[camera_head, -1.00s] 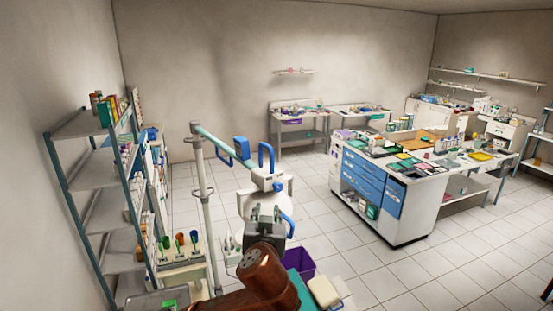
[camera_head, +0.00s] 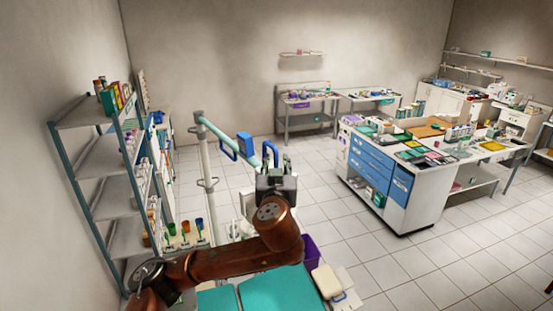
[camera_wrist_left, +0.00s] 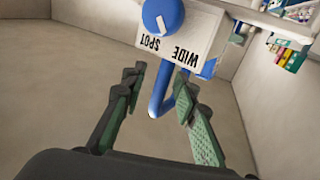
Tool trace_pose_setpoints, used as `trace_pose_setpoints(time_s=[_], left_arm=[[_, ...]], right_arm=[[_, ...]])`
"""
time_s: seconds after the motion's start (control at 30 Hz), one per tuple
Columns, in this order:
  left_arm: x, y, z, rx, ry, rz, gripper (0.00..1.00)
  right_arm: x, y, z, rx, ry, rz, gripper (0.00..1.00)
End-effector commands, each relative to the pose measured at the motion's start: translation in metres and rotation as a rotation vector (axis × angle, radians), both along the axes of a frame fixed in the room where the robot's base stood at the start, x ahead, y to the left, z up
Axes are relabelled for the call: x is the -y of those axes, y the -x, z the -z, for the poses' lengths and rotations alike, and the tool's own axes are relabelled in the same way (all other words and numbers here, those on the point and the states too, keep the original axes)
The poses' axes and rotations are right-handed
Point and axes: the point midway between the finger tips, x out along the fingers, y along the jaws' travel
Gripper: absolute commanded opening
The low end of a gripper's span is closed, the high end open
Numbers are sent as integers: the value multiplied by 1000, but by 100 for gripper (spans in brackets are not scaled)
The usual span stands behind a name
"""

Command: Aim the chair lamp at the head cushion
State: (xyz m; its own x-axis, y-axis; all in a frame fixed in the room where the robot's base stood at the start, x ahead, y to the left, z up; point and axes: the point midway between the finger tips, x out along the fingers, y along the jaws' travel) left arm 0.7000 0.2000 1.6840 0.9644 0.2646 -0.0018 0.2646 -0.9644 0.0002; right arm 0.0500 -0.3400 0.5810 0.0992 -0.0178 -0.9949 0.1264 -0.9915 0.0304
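The chair lamp has a pole (camera_head: 206,175), a teal arm (camera_head: 221,136) and a blue handle (camera_head: 270,150); its head is largely hidden behind my left gripper (camera_head: 277,162). The left wrist view shows its white box (camera_wrist_left: 185,28) marked WIDE and SPOT, a blue knob (camera_wrist_left: 162,15) and the blue handle (camera_wrist_left: 164,100). My left gripper (camera_wrist_left: 158,76) is open, with the handle between its fingers; contact cannot be told. The teal chair (camera_head: 280,292) is below my arm. A cream pad (camera_head: 327,280) is at its right; I cannot tell whether it is the head cushion. My right gripper is out of view.
A tall shelf (camera_head: 100,187) stands on the left. A purple bin (camera_head: 311,250) is beside the chair. A white island with blue drawers (camera_head: 366,170) stands on the right. Tiled floor (camera_head: 330,215) is clear between chair and island.

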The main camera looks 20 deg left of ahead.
Motion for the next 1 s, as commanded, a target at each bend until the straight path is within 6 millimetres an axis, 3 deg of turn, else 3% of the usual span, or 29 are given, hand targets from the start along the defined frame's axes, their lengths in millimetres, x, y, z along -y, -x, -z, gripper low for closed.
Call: trace_pose_setpoints(time_s=[0.1, 0.23, 0.63, 1.0], left_arm=[[0, -1, 1, 0, 0, 0, 27], [0, -1, 1, 0, 0, 0, 27], [0, -1, 1, 0, 0, 1, 0], [0, 0, 0, 1, 0, 1, 0]], right_arm=[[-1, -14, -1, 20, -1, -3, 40], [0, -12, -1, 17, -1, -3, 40], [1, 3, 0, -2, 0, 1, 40], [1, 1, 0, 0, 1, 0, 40]])
